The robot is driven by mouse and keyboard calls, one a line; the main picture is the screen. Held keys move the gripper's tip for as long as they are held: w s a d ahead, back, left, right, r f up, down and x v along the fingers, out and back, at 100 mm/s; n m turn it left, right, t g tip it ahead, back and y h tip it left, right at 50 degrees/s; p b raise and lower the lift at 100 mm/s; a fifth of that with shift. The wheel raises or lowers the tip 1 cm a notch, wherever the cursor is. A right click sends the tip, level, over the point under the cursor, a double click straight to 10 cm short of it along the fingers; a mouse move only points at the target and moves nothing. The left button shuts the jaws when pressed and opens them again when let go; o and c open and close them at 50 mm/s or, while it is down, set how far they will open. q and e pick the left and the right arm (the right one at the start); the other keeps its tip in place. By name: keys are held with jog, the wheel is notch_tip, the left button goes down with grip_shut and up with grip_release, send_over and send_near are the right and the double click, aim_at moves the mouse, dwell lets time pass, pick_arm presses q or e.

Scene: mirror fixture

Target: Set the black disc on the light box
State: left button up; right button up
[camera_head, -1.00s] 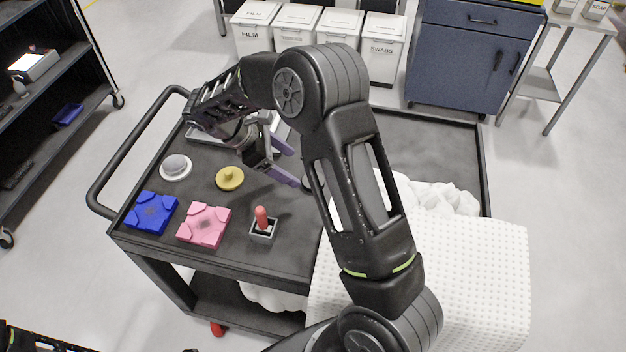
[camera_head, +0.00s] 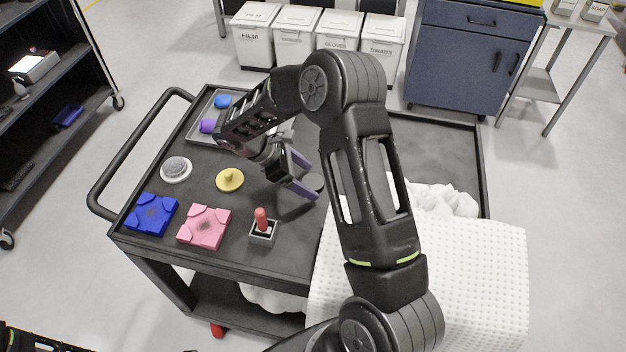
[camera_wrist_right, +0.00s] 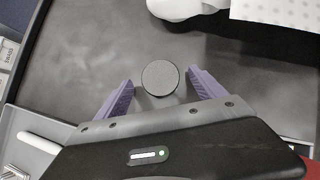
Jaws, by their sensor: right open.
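The black disc (camera_head: 314,182) lies flat on the dark cart top, partly hidden by my right gripper in the head view. In the right wrist view the disc (camera_wrist_right: 160,78) is round and dark grey, between the two purple fingertips, with a gap on each side. My right gripper (camera_wrist_right: 161,84) is open and holds nothing. A box with a bright white top (camera_head: 35,65), which looks like the light box, stands on the black shelf at the far left. My left gripper is not in view.
The cart holds a white round dish (camera_head: 176,169), a yellow knobbed disc (camera_head: 229,180), a blue block (camera_head: 151,213), a pink block (camera_head: 204,227) and a red-handled piece (camera_head: 261,219). A grey tray (camera_head: 196,131) is behind. White dimpled sheeting (camera_head: 470,265) covers the front right.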

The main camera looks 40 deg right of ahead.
aim_at(307, 182)
jog(key=shift+d+f, duration=0.1)
jog(key=shift+f, duration=0.1)
dwell(0.5)
jog(key=c, duration=1.7)
notch_tip(307, 182, up, 10)
